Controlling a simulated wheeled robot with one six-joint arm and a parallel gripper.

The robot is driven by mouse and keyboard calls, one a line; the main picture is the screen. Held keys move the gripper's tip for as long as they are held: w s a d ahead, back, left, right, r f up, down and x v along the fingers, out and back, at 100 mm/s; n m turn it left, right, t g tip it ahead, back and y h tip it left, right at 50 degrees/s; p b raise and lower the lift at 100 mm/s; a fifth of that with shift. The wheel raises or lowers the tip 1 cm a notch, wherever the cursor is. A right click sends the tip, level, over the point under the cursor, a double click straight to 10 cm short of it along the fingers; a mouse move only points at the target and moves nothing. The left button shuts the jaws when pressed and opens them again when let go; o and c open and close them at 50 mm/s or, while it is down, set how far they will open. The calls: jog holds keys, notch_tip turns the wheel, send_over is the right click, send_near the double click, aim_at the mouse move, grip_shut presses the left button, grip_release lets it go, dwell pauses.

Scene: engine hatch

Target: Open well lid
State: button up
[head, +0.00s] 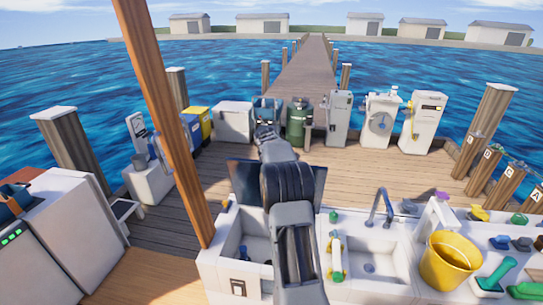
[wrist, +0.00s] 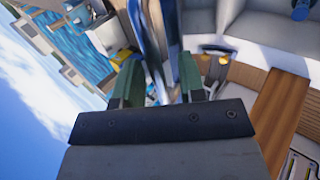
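A white counter (head: 228,216) in the head view has an open basin (head: 234,240) at its left, partly hidden by my arm. A dark blue flat panel (head: 243,183) stands raised at the back of this basin. It looks like the well lid, but my arm covers its middle. My gripper (head: 265,131) is at the far end of my arm, beyond the panel in the picture. In the wrist view, its two green fingers (wrist: 159,80) are spread apart. I see nothing clasped between them; blue and white shapes show blurred behind the gap.
A sink with a tap (head: 379,207) is right of my arm, with a yellow bucket (head: 449,262) farther right. A wooden post (head: 165,110) crosses the left. Cabinets and machines (head: 380,122) line the far deck edge. The planked deck (head: 400,180) between is clear.

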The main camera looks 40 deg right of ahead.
jog(key=b+v, duration=0.3)
jog(key=v, duration=1)
jog(key=shift+s+r+b, duration=0.25)
jog(key=shift+r+b, duration=0.05)
jog(key=shift+b, duration=0.1)
jog(key=s+a+f+m+g+y, duration=0.2)
jog(key=s+a+f+m, duration=0.3)
jog(key=a+f+m, duration=0.2)
jog(key=s+a+f+m+t+y, duration=0.1)
jog(key=s+a+f+y, duration=0.2)
jog(key=s+a, duration=1.8)
jog(key=a+y, duration=0.1)
jog(key=a, duration=0.1)
jog(key=shift+s+a+m, duration=0.2)
jog(key=shift+a+m, duration=0.05)
jog(key=shift+m, duration=0.05)
jog(key=shift+d, duration=0.15)
